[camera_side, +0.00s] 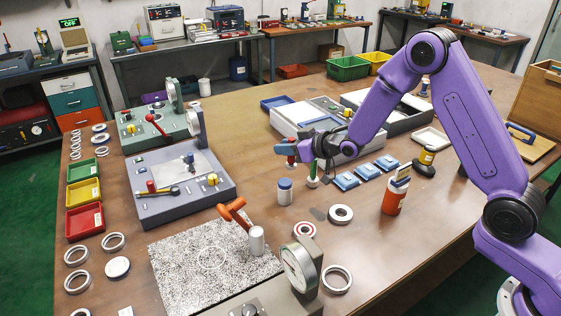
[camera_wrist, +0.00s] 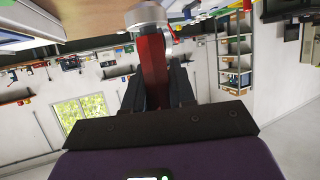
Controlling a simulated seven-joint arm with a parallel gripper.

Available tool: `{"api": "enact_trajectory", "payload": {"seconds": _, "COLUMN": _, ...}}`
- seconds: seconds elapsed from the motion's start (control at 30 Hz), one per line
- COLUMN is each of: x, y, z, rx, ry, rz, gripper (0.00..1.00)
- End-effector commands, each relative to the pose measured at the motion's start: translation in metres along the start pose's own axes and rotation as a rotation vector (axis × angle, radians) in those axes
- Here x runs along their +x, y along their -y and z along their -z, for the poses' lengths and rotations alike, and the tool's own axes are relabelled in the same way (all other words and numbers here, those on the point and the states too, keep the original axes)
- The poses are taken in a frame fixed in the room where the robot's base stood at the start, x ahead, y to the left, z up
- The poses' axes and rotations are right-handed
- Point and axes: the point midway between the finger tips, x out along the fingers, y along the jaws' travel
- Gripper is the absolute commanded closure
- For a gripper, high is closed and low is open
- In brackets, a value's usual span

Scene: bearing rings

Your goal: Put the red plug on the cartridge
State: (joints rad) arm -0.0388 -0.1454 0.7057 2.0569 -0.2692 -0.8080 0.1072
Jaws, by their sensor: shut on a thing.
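My gripper (camera_side: 318,148) is held sideways above the middle of the table. In the wrist view its dark jaws (camera_wrist: 158,85) are shut on a red piece, which I take for the red plug (camera_wrist: 152,62). A round silvery end (camera_wrist: 147,17) shows at the top of it. I cannot tell for certain which thing is the cartridge. A white cylinder with a blue top (camera_side: 285,191) stands below and left of my gripper, apart from it. An orange-and-white cylinder (camera_side: 394,197) stands to the right.
Blue blocks (camera_side: 367,172) lie to the right. A grey control box (camera_side: 184,179) is at left, a dial gauge (camera_side: 299,267) in front. Loose rings (camera_side: 340,214) lie around.

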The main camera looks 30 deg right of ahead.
Motion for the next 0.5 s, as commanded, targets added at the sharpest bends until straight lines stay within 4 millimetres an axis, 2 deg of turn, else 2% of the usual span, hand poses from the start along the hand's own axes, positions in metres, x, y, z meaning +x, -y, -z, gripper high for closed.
{"api": "enact_trajectory", "payload": {"seconds": 0.13, "x": 0.02, "y": -0.003, "z": -0.01, "rx": 0.0, "ry": -0.002, "rz": 0.0, "gripper": 1.0}}
{"api": "enact_trajectory", "payload": {"seconds": 0.37, "x": 0.032, "y": -0.005, "z": -0.016, "rx": 0.0, "ry": -0.003, "rz": -0.001, "gripper": 1.0}}
{"api": "enact_trajectory", "payload": {"seconds": 0.5, "x": 0.041, "y": -0.005, "z": -0.032, "rx": 0.001, "ry": 0.001, "rz": -0.001, "gripper": 1.0}}
